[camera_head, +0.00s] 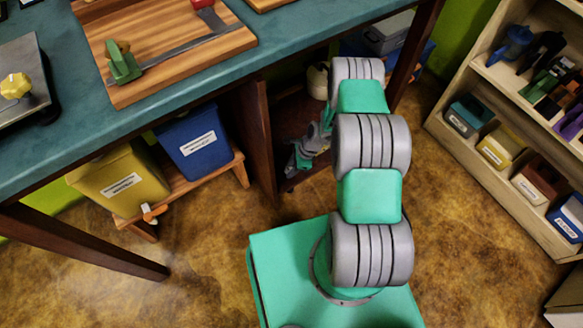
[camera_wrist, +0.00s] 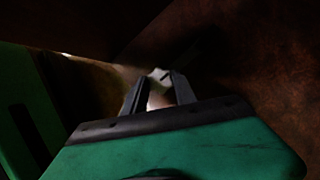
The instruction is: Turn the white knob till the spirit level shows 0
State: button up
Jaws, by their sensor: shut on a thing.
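My gripper (camera_wrist: 158,84) is low in the dark space under the bench, its two dark fingers pointing away from the wrist camera. It is shut on a small pale thing, which looks like the white knob (camera_wrist: 158,99); its shape is mostly hidden by the fingers and shadow. In the head view the wrist end of my arm shows beside the dark panel under the bench, and the fingertips cannot be made out. I cannot make out a spirit level or its reading in either view.
The teal bench (camera_head: 215,75) overhangs the area, with a dark upright panel (camera_head: 256,140) beneath it. A blue bin (camera_head: 190,147) and a yellow bin (camera_head: 120,180) stand on a low wooden shelf. A wooden rack (camera_head: 470,105) is on the right. The brown floor between is clear.

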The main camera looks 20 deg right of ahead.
grip_shut()
jog(key=shift+f+n+b, duration=0.1)
jog(key=shift+n+b, duration=0.2)
jog(key=shift+w+f+n+g+b, duration=0.1)
jog(key=shift+n+g+b, duration=0.5)
jog(key=shift+n+b, duration=0.55)
jog(key=n+g+b, duration=0.1)
jog(key=n, duration=0.1)
jog(key=n+b, duration=0.1)
jog(key=n, duration=0.1)
jog(key=shift+w+n+g+b, duration=0.15)
jog(key=shift+n+g+b, duration=0.2)
jog(key=shift+g, duration=0.05)
jog(key=n+h+b, duration=0.1)
jog(key=n, duration=0.1)
jog(key=n+g+b, duration=0.1)
jog(key=n, duration=0.2)
jog(key=shift+w+a+g+h+b, duration=0.15)
jog(key=shift+g+h+b, duration=0.15)
jog(key=shift+h+b, duration=0.1)
jog(key=n, duration=0.2)
jog(key=n+h+b, duration=0.1)
jog(key=n, duration=0.2)
jog(key=shift+a+r+g+h, duration=0.15)
jog(key=shift+r+g+h, duration=0.05)
jog(key=shift+g+h, duration=0.1)
jog(key=o, duration=0.6)
grip_release()
